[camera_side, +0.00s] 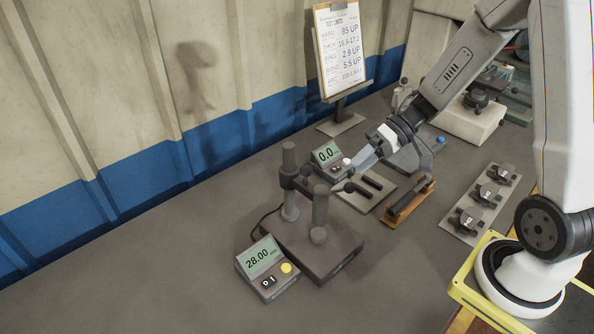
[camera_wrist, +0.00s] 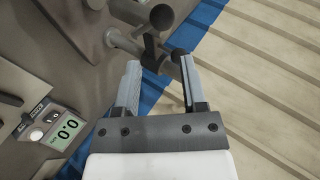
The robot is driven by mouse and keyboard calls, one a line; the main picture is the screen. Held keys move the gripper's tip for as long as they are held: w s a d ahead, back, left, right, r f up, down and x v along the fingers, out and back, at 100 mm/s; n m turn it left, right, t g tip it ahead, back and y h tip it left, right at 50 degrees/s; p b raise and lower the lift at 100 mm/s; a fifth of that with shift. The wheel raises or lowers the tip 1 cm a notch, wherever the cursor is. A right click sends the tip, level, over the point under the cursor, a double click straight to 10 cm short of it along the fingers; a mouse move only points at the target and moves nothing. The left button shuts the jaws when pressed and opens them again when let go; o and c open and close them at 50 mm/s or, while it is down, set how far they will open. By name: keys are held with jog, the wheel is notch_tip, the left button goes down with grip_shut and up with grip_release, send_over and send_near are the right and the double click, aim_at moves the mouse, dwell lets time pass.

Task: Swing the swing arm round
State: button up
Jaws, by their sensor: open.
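The swing arm (camera_side: 303,184) is a dark grey bar clamped to an upright post (camera_side: 289,165) on a heavy base (camera_side: 325,255). It carries an upright cylinder (camera_side: 320,208), and a short handle with a dark ball end (camera_side: 349,187) sticks out to the right. My gripper (camera_side: 361,160) is just above and right of that ball end. In the wrist view my gripper (camera_wrist: 160,72) is open, its two pale fingers apart. A grey rod (camera_wrist: 128,43) with dark fittings lies just beyond and between the fingertips; I cannot tell if they touch it.
A readout (camera_side: 262,258) showing 28.00 stands left of the base. Another readout (camera_side: 327,155), showing 0.0, stands behind my gripper. A wooden-based fixture (camera_side: 408,203) and a plate with several small parts (camera_side: 478,205) lie right. A chart stand (camera_side: 341,50) is behind. The front left table is clear.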

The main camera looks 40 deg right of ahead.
jog(key=w+d+r+m+t+h, duration=0.1)
jog(key=w+r+m+t+h, duration=0.15)
jog(key=w+m+h, duration=0.35)
jog(key=w+d+r+m+t+h, duration=0.1)
jog(key=w+r+m+t+h, duration=0.15)
jog(key=w+m+h, duration=0.5)
jog(key=m+g+y, duration=0.3)
jog(key=m+g, duration=0.3)
send_over(307, 166)
jog(key=s, duration=0.1)
jog(key=shift+s+a+r+h, duration=0.1)
jog(key=shift+s+a+h, duration=0.05)
jog(key=shift+h, duration=0.1)
jog(key=shift+x, duration=3.85)
grip_shut()
